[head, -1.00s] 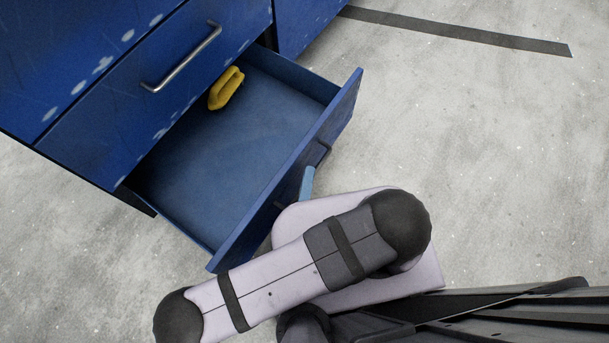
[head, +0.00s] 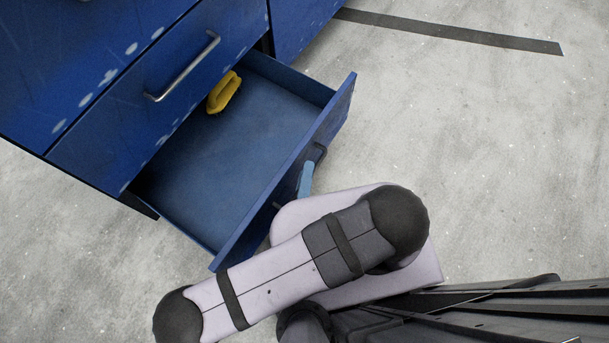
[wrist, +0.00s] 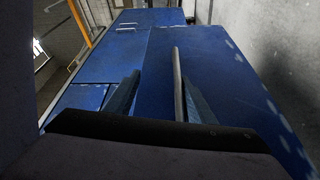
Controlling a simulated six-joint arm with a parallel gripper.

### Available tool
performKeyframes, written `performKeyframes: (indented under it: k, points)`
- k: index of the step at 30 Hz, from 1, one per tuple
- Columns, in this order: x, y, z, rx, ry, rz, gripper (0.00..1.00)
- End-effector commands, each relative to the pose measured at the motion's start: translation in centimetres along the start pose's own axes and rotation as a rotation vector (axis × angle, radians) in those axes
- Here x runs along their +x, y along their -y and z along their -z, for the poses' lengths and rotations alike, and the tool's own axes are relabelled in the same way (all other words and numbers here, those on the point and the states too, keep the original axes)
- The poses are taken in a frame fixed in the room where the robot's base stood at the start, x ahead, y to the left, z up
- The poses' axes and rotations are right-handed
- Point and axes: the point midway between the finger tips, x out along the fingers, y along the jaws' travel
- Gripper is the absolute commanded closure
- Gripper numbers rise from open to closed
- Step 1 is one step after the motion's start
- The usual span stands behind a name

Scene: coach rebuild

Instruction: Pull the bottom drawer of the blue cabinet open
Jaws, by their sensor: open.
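The bottom drawer (head: 231,140) of the blue cabinet (head: 105,150) stands well out in the head view, its inside showing. Its front panel (head: 340,105) carries a dark handle (head: 319,156), partly hidden by my arm. In the wrist view the handle bar (wrist: 178,85) shows between the two blue fingers of my gripper (wrist: 160,100), nearer the right finger. The fingers are apart, not clamped on the bar. In the head view one blue fingertip (head: 305,180) shows beside the handle; the rest of the gripper is hidden.
A yellow object (head: 223,92) lies inside the drawer near its back. A closed upper drawer with a metal handle (head: 183,67) is above it. Another blue cabinet (head: 298,25) stands beside. Open concrete floor (head: 470,150) lies to the right, with a dark strip (head: 450,32).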

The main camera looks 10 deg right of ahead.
Motion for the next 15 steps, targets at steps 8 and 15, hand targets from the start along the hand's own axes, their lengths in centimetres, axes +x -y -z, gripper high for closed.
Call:
performKeyframes:
  k: [8,15]
  points:
    - [0.2,-5.5,1.0,0.008,-0.009,-0.027,0.18]
    - [0.3,-7.5,1.4,0.012,-0.009,-0.027,0.18]
